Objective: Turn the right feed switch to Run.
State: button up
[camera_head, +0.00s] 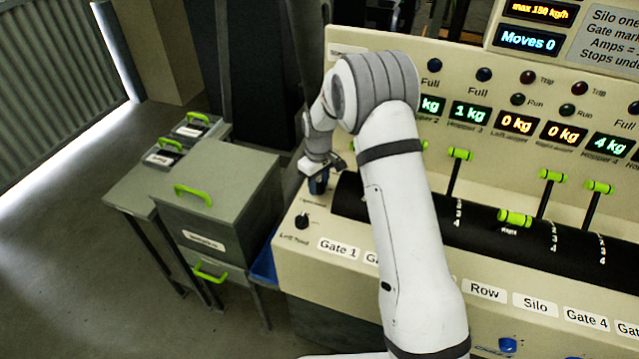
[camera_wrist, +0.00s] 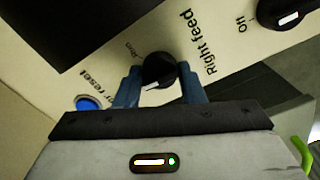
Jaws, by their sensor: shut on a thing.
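The right feed switch (camera_wrist: 158,70) is a round black knob on the cream panel in the wrist view. The words "Right feed" are beside it on the right, and a small "Run" label is at its upper left. Its white mark is on the lower edge, toward the gripper and slightly left, not toward the Run label. My gripper (camera_wrist: 161,86) has one blue finger on each side of the knob and is shut on it. In the head view my gripper (camera_head: 319,183) is at the panel's left end and hides the knob.
The left feed switch (camera_head: 302,220) is close in front of my gripper; a second black knob (camera_wrist: 283,12) shows at the upper right of the wrist view. A blue reset button (camera_wrist: 88,103) lies left of the fingers. A grey cabinet (camera_head: 215,190) stands left of the panel.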

aim_at(319, 183)
jog(key=m+b, duration=0.4)
jog(key=m, duration=0.1)
jog(key=shift+f+m, duration=0.1)
jog(key=shift+m, duration=0.2)
jog(key=m+b, duration=0.2)
jog(key=m, duration=0.3)
jog(key=shift+m+b, duration=0.3)
dwell(0.3)
jog(key=o, duration=1)
notch_tip(319, 183, up, 8)
jog(key=shift+r+b, duration=0.1)
jog(key=shift+b, duration=0.45)
